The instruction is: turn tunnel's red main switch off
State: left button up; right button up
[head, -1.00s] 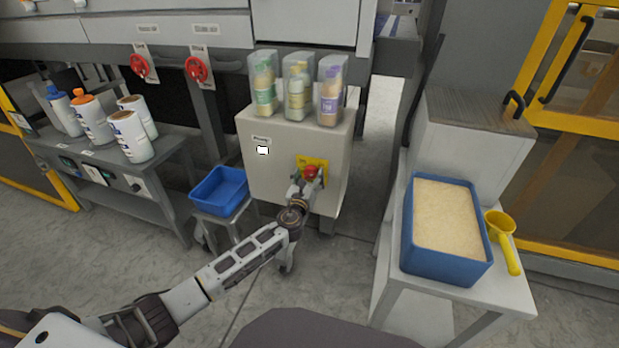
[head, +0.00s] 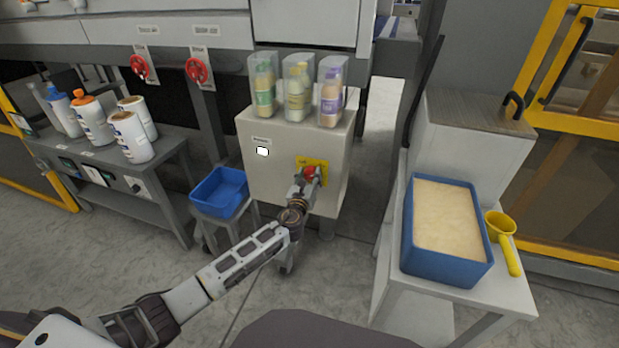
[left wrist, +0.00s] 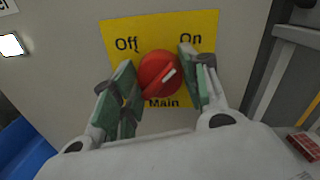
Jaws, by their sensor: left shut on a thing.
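The red main switch (left wrist: 158,75) is a round knob on a yellow plate (left wrist: 205,24) marked Off at left, On at right and Main below. Its white pointer mark slants up and right, toward On. In the head view the red switch (head: 309,170) shows on the front of a light grey cabinet (head: 265,178). My left gripper (left wrist: 158,82) has its green-padded fingers on either side of the knob and is shut on it. In the head view the left gripper (head: 307,180) partly covers the switch and plate. My right gripper is not in view.
Three clear bins of bottles (head: 298,90) stand on the cabinet. A blue bin (head: 219,190) sits on a stool to its left. Two red valve wheels (head: 197,70) hang above left. At right, a blue tub (head: 447,268) and yellow scoop (head: 505,240) rest on a white table.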

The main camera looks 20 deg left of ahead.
pick_arm(q)
jog(key=shift+n, duration=0.4)
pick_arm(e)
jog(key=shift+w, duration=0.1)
pick_arm(q)
jog(key=n, duration=0.9)
jog(key=shift+a+r+g+h+p, duration=0.1)
jog(key=shift+a+g+h+p, duration=0.05)
jog(key=shift+g+h+p, duration=0.2)
jog(key=n, duration=0.3)
jog(key=shift+n, duration=0.3)
jog(key=n+h+p, duration=0.1)
jog(key=n, duration=0.2)
jog(key=shift+a+n, duration=0.1)
jog(key=shift+n, duration=0.2)
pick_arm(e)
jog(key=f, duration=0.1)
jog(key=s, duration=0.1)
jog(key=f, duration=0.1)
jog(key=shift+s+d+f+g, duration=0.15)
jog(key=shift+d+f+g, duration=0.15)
